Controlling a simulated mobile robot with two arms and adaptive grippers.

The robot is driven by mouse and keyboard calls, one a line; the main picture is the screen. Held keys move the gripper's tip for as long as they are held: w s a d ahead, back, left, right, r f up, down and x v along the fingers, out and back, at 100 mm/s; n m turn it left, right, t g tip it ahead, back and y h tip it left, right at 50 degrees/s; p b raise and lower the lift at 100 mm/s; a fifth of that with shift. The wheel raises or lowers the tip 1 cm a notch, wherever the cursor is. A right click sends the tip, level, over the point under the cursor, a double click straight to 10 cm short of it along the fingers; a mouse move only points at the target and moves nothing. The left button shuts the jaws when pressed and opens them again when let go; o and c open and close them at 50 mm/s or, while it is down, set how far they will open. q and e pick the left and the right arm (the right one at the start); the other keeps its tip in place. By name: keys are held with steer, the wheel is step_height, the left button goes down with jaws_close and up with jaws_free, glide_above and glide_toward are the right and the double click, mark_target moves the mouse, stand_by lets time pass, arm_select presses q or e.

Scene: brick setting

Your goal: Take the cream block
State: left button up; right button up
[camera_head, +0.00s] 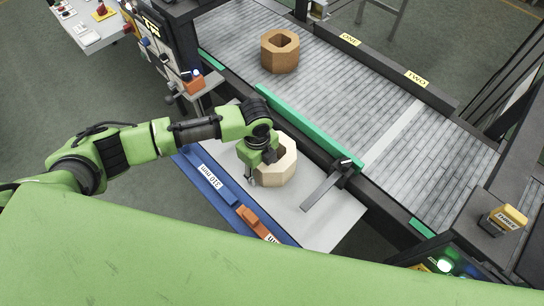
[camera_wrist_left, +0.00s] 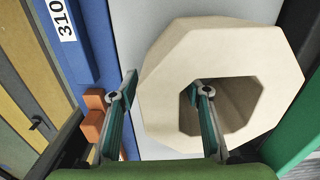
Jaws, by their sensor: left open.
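The cream block (camera_head: 278,168) is an octagonal piece with a hole through its middle. It lies on a light grey plate beside the conveyor. My left gripper (camera_head: 260,164) is above its left side in the head view and hides part of it. In the left wrist view the block (camera_wrist_left: 270,65) fills the right half. My left gripper (camera_wrist_left: 158,92) is open there, with one finger outside the block's left wall and the other over or in its hole. I cannot tell whether the fingers touch the wall. My right gripper is not in view.
A brown octagonal block (camera_head: 280,58) stands on the grey conveyor (camera_head: 345,95). A green rail (camera_head: 305,125) and a flat metal arm (camera_head: 325,190) lie close to the cream block's right. A blue rail (camera_head: 222,192) with an orange stop (camera_head: 250,217) borders the plate's left.

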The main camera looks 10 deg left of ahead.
arm_select(q)
jaws_close()
steer(key=shift+w+r, duration=0.1)
steer(key=shift+w, duration=0.05)
steer(key=shift+r, duration=0.1)
